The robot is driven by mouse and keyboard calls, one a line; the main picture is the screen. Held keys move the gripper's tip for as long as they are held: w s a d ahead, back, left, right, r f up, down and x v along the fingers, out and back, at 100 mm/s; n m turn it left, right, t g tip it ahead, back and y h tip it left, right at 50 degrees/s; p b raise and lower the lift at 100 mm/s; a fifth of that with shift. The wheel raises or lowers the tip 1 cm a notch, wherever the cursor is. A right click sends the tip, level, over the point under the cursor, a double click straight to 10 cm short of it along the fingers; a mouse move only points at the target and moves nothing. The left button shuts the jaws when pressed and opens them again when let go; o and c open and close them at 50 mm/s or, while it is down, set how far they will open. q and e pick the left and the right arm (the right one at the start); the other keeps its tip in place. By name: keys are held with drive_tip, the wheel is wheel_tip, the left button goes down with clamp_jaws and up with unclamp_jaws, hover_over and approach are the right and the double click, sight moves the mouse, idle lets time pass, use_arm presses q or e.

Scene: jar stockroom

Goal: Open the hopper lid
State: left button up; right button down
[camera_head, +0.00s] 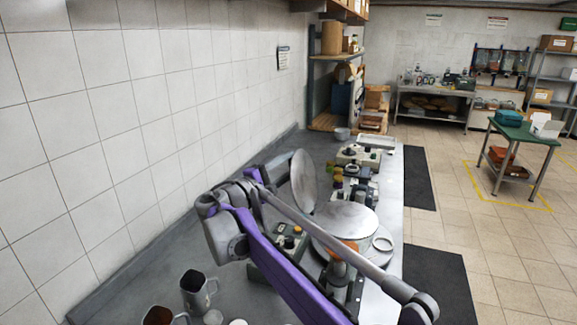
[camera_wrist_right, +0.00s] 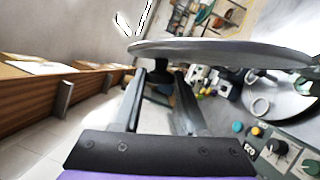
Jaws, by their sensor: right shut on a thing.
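A round grey metal lid (camera_head: 305,182) stands raised and nearly upright on the bench in the head view. In the right wrist view the lid (camera_wrist_right: 225,51) shows almost edge-on across the top. My right gripper (camera_head: 272,171) is at the lid's left face. In the wrist view its fingers (camera_wrist_right: 166,78) are shut on a dark handle (camera_wrist_right: 163,70) at the lid. A flat round metal surface (camera_head: 346,217) lies to the right of the upright lid. My arm hides part of what is below, and I cannot tell the hinge. My left gripper is not in view.
A control box with knobs (camera_head: 292,240) sits beside the lid, partly behind my arm. Metal mugs (camera_head: 198,292) stand at the bench's near end. A tiled wall (camera_head: 130,120) runs along the left. Further devices (camera_head: 362,156) stand farther along the bench.

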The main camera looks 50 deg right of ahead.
sight(299, 162)
idle(0.4)
drive_tip(key=shift+s+d+r+p, duration=0.25)
drive_tip(key=shift+s+r, duration=0.15)
drive_tip(key=shift+s, duration=0.1)
drive_tip(key=shift+s+d+r+p, duration=0.15)
drive_tip(key=shift+s+d+r, duration=0.05)
drive_tip(key=shift+s+r, duration=0.2)
drive_tip(key=shift+s+d, duration=0.1)
drive_tip(key=shift+s, duration=0.3)
drive_tip(key=shift+c, duration=2.4)
unclamp_jaws()
drive_tip(key=shift+w, duration=0.1)
drive_tip(key=shift+f, duration=0.1)
drive_tip(key=shift+a, duration=0.3)
drive_tip(key=a+f+b, duration=0.1)
drive_tip(key=a, duration=0.9)
